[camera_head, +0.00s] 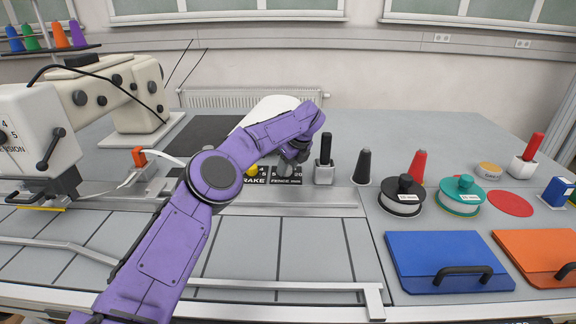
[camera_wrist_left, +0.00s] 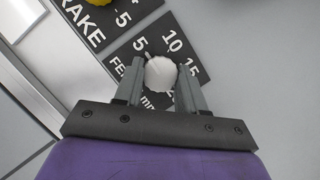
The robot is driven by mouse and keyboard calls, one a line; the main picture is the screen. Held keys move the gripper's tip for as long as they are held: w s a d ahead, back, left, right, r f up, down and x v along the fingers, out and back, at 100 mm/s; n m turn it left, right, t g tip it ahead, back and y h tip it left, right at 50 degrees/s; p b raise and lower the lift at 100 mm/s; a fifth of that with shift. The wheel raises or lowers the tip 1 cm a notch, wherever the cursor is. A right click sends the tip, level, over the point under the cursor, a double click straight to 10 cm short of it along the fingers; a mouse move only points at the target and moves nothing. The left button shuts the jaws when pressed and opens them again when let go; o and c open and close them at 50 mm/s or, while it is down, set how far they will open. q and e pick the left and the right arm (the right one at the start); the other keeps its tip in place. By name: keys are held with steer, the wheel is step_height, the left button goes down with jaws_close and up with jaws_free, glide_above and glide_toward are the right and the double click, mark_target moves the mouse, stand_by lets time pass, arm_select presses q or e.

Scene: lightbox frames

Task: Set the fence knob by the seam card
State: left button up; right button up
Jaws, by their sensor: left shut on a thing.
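The fence knob (camera_wrist_left: 160,73) is a pale round knob on a black plate marked FENCE mm (camera_wrist_left: 122,68), with 5, 10 and 15 readable around it. My left gripper (camera_wrist_left: 159,84) is shut on this knob, one grey finger on each side. A small pale mark at the knob's edge points toward the 5. In the head view, my left gripper (camera_head: 291,156) reaches down to the fence plate (camera_head: 287,182), and my wrist partly covers the knob. I cannot make out a seam card. My right gripper is out of view.
A yellow brake knob (camera_head: 251,169) sits just left of the fence plate. A black-handled block (camera_head: 324,172) and a black cone (camera_head: 362,167) stand close right. A sewing machine (camera_head: 140,95) stands left. Lidded blue (camera_head: 447,258) and orange (camera_head: 540,253) boxes lie front right.

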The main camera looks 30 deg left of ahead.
arm_select(q)
steer(key=shift+a+r, duration=0.1)
steer(key=o, duration=1.1)
steer(key=shift+w, duration=0.1)
steer(key=shift+c, duration=0.2)
steer(key=shift+d+r, duration=0.2)
steer(key=shift+r, duration=0.15)
steer(key=v, duration=0.9)
steer(key=shift+r, duration=0.3)
steer(key=shift+d, duration=0.2)
